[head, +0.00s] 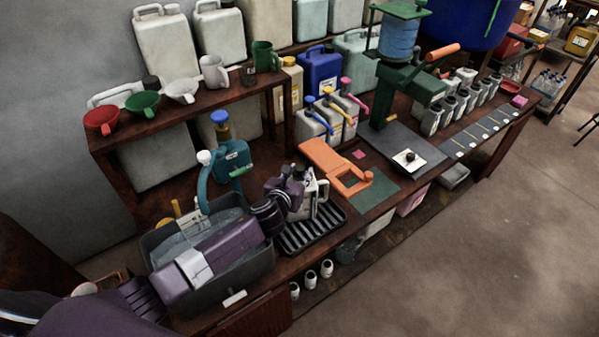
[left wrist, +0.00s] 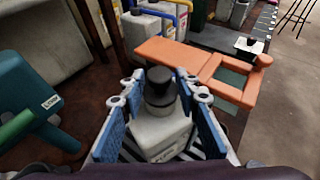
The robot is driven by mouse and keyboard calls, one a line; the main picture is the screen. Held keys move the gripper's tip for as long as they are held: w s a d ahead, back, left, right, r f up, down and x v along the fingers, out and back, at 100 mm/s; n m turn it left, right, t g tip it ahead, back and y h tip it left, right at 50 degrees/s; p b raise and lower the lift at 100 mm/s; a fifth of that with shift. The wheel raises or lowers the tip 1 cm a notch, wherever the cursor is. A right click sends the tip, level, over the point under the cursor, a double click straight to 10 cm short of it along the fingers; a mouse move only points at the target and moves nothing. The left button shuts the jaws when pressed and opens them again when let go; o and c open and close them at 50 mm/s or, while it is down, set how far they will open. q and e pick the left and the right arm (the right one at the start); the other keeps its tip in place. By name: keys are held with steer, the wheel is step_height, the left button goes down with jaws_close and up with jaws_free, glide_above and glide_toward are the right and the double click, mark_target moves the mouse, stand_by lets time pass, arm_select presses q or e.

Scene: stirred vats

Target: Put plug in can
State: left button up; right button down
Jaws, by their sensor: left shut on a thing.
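The black plug (left wrist: 160,86) is at the tips of my left gripper (left wrist: 159,92), between its blue-padded fingers, which are shut on it. The white can (left wrist: 158,133) is directly below the plug, and the plug lines up with its mouth. I cannot tell how deep the plug sits. In the head view the can (head: 312,203) stands upright on the black ribbed tray (head: 312,233), partly hidden by my left gripper (head: 292,187). My right gripper is not in view.
A green press (head: 385,110) stands behind. A grey tub (head: 262,262) sits at the left, under my arm. A teal jug (head: 232,160) is behind it.

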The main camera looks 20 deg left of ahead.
arm_select(q)
steer(key=shift+s+f, duration=0.2)
steer(key=shift+f, duration=0.35)
steer(key=o, duration=0.7)
steer(key=shift+f, duration=0.1)
steer(key=shift+c, duration=0.2)
steer(key=shift+o, duration=1.1)
steer(key=shift+w, duration=0.2)
steer(key=o, duration=0.6)
steer(key=shift+r, duration=0.3)
steer(key=shift+c, duration=0.2)
steer(key=shift+r, duration=0.1)
